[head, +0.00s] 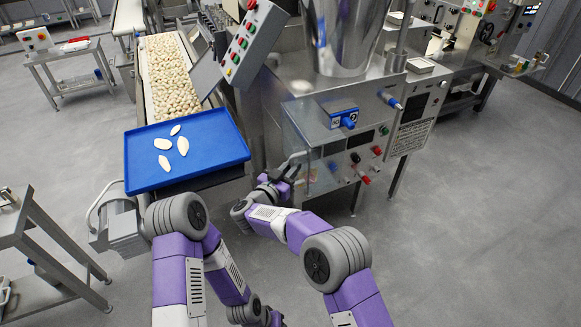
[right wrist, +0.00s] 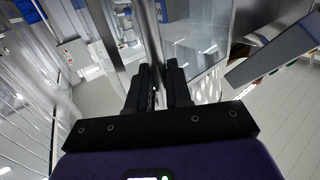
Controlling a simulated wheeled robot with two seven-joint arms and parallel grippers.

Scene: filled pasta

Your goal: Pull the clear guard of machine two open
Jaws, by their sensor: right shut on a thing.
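Machine two (head: 395,105) is a steel machine with a blue plate marked 2 (head: 338,112) on its front. Its clear guard (head: 306,130) is a see-through panel at the machine's left front, with a metal handle (head: 297,157) on it. My right gripper (head: 276,181) is at the handle, low in front of the guard. In the right wrist view its fingers (right wrist: 158,88) are shut on the upright metal bar of the handle (right wrist: 150,38), with clear panel beside it. How far the guard stands open is hard to tell.
A blue tray (head: 145,180) with several pale pieces sits at the end of a conveyor (head: 143,72) full of pasta, left of the machine. A control box (head: 245,45) juts out above. A steel cart (head: 35,225) stands at left. Floor at right is clear.

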